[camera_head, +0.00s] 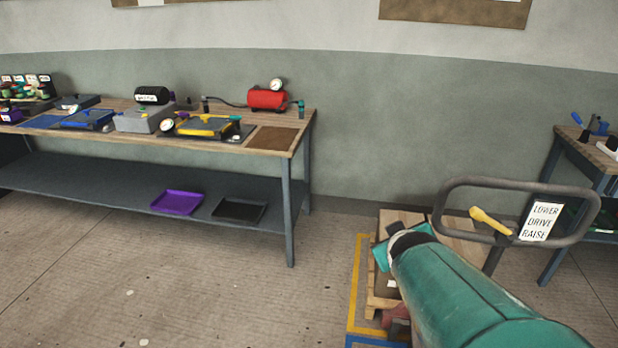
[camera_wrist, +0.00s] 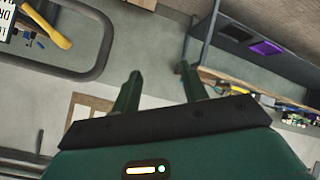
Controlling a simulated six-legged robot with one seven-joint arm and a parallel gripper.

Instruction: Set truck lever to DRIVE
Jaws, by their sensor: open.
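The pallet truck's dark loop handle (camera_head: 450,188) stands at the right of the head view. Inside it is a yellow lever (camera_head: 487,221), slanting from upper left down to the right. Its thin end is beside a white label (camera_head: 541,221) reading LOWER, DRIVE, RAISE from top to bottom. I cannot tell exactly which word the lever marks. In the wrist view the lever (camera_wrist: 47,27) and part of the label (camera_wrist: 6,20) are at the upper left. My gripper (camera_wrist: 158,80) is open and empty, apart from the handle. In the head view my arm mostly hides it.
A wooden pallet (camera_head: 462,236) and a yellow-blue floor frame (camera_head: 358,285) lie below my arm. A long workbench (camera_head: 303,125) with moulds and a red tank (camera_head: 268,99) stands left. Another bench (camera_head: 566,147) is at the right edge. The left floor is clear.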

